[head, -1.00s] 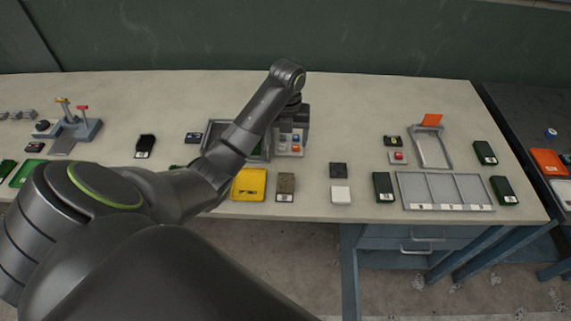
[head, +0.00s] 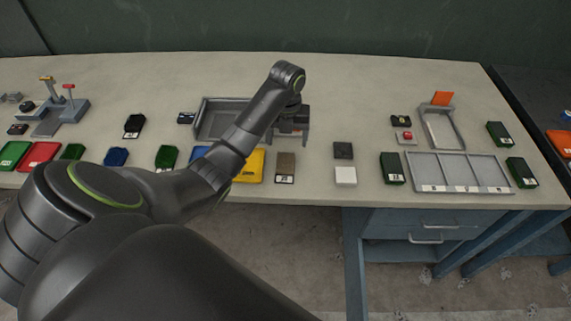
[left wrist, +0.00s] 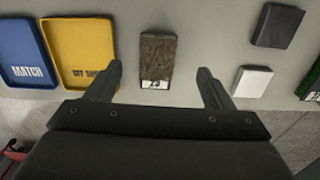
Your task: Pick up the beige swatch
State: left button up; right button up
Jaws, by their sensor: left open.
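The beige swatch (head: 285,167) is a small brownish-beige rectangle with a white label at its near end. It lies flat on the bench near the front edge, right of the yellow tray. In the left wrist view the swatch (left wrist: 157,57) shows a rough, mottled top. My left gripper (head: 291,137) is above the bench, over the area just behind the swatch in the head view. In the left wrist view its two fingers (left wrist: 160,84) are spread wide, one to each side of the swatch's near end, with nothing between them held. My right gripper is not in view.
The yellow tray (left wrist: 78,50) and blue tray (left wrist: 28,52) lie left of the swatch. A dark block (head: 343,150) and a white block (head: 345,176) lie to its right. A grey tray (head: 203,118) stands behind my arm. A three-part tray (head: 458,172) is farther right.

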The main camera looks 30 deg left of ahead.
aim_at(286, 158)
pick_arm(q)
jog(key=shift+f, duration=0.8)
jog(key=f, duration=0.1)
jog(key=f+p, duration=0.1)
jog(key=f, duration=0.2)
jog(key=shift+s+f+p, duration=0.35)
jog(key=shift+s+f, duration=0.05)
jog(key=shift+w+f, duration=0.1)
jog(key=shift+f, duration=0.25)
jog(key=shift+c, duration=0.3)
jog(key=c, duration=1)
